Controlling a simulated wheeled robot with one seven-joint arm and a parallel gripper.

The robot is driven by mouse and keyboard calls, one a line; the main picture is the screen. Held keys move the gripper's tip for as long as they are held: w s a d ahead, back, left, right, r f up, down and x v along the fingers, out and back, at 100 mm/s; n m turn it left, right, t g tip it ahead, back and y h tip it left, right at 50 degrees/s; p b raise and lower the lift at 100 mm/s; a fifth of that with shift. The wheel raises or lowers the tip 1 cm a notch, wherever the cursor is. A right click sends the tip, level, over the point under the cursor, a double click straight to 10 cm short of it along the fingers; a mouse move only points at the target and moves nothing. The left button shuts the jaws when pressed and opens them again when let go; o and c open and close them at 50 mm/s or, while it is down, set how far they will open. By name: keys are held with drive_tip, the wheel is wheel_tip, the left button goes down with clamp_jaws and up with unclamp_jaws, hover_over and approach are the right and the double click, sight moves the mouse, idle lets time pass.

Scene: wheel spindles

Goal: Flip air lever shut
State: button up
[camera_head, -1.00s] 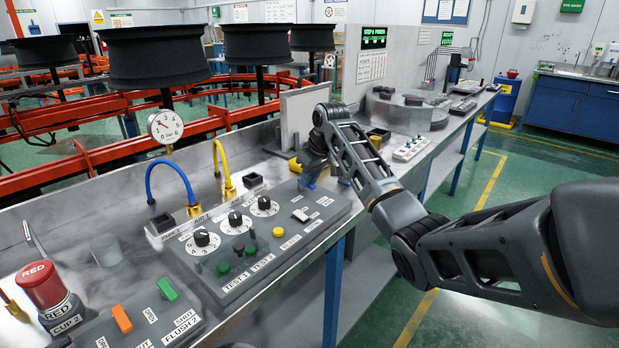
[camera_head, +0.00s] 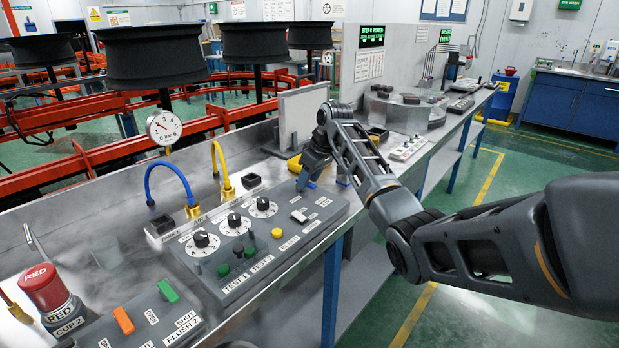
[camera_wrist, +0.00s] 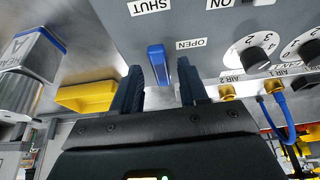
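A blue lever (camera_wrist: 158,64) stands at the edge of the grey control panel (camera_wrist: 215,20) in the wrist view, beside the OPEN label (camera_wrist: 190,43). The SHUT label (camera_wrist: 150,6) is further along the panel. My gripper (camera_wrist: 160,78) is open, with dark fingers on both sides of the lever and a gap to each. A blue strip shows along the inside of the right finger. In the head view my gripper (camera_head: 306,178) is low at the panel's far corner, and the arm hides part of that area.
The panel carries dials (camera_head: 234,220) and a yellow button (camera_head: 277,233). Yellow and blue hoses (camera_head: 219,160) rise at its back edge. An upright plate (camera_head: 303,117) stands behind.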

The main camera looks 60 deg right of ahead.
drive_tip(key=v, duration=0.7)
drive_tip(key=shift+r, duration=0.35)
drive_tip(key=shift+s, duration=0.2)
idle(0.3)
